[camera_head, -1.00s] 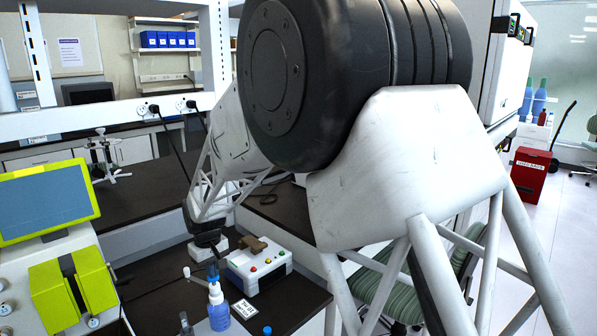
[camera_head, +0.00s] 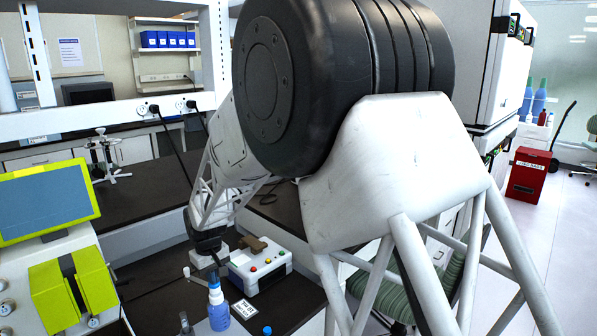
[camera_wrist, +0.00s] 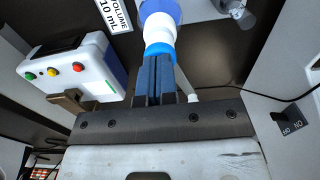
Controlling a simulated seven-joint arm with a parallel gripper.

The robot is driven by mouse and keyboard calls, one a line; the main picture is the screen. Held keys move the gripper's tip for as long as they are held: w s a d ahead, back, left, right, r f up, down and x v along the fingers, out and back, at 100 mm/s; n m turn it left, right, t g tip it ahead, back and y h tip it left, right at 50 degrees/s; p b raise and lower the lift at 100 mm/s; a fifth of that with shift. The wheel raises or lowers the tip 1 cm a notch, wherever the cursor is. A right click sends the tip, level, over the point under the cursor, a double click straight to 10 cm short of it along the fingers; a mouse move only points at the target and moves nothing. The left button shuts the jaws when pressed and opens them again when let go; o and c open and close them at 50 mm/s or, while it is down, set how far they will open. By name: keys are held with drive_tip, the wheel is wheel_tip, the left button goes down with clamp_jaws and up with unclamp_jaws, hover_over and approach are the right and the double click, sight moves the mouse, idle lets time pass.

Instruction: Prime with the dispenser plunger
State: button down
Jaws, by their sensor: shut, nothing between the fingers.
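The dispenser bottle (camera_head: 219,315) is blue with a white neck and a blue top piece (camera_head: 214,281). It stands upright at the front of the dark bench. In the wrist view its white neck (camera_wrist: 158,27) and blue collar (camera_wrist: 158,49) are just beyond my fingertips. My gripper (camera_head: 215,264) is above the dispenser top, pointing down. In the wrist view my gripper (camera_wrist: 158,62) has its dark blue fingers together and empty, lined up with the dispenser top. I cannot tell whether they touch it, and the plunger is partly hidden behind them.
A white control box (camera_head: 258,268) with red, yellow and green buttons stands right behind the dispenser. A volume card (camera_head: 243,309) lies beside the bottle. A green-and-white machine with a screen (camera_head: 45,205) is at left. A green chair (camera_head: 410,285) is at right.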

idle(0.4)
drive_tip(key=shift+r, duration=2)
drive_tip(key=shift+r, duration=0.15)
drive_tip(key=shift+r, duration=2.4)
